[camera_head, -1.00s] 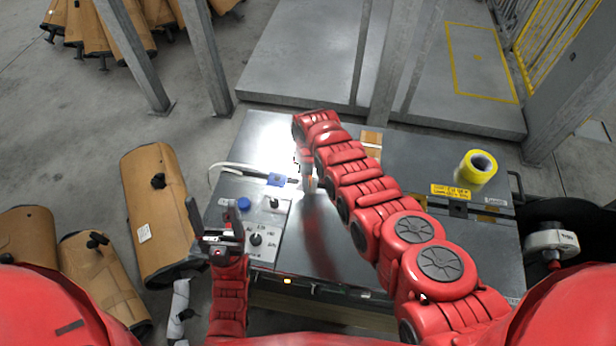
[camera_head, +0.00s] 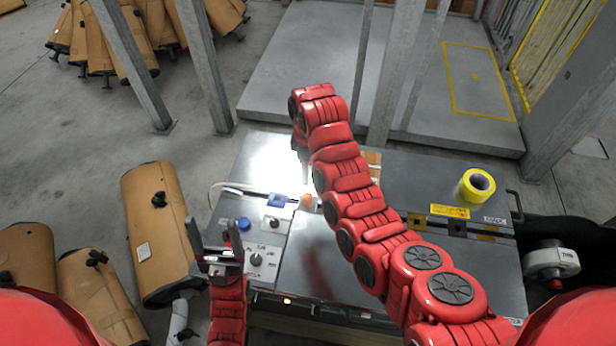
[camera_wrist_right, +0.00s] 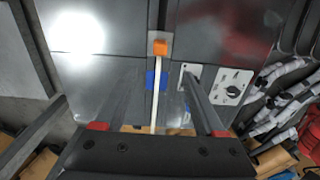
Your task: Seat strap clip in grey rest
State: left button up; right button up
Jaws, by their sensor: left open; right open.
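The orange strap clip (camera_head: 306,202) lies on the bench top, at the end of a pale strap. In the right wrist view the orange clip (camera_wrist_right: 161,47) lies on a small light-grey rest (camera_wrist_right: 157,35); I cannot tell whether it is fully seated. The white strap (camera_wrist_right: 154,115) runs from it past a blue block (camera_wrist_right: 156,80). My right gripper (camera_wrist_right: 158,72) is open and empty above the bench, apart from the clip. In the head view its fingers are largely hidden by its arm. My left gripper (camera_head: 214,238) is open and empty near the control panel.
A control panel (camera_head: 262,262) with knobs lies on the bench's left side. Yellow tape (camera_head: 476,185) stands on the right. Brown mufflers (camera_head: 160,230) lie on the floor at left. Grey posts (camera_head: 398,80) rise behind the bench.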

notch_tip(320, 180, up, 2)
jog(key=shift+r+p, duration=0.1)
jog(key=shift+p, duration=0.25)
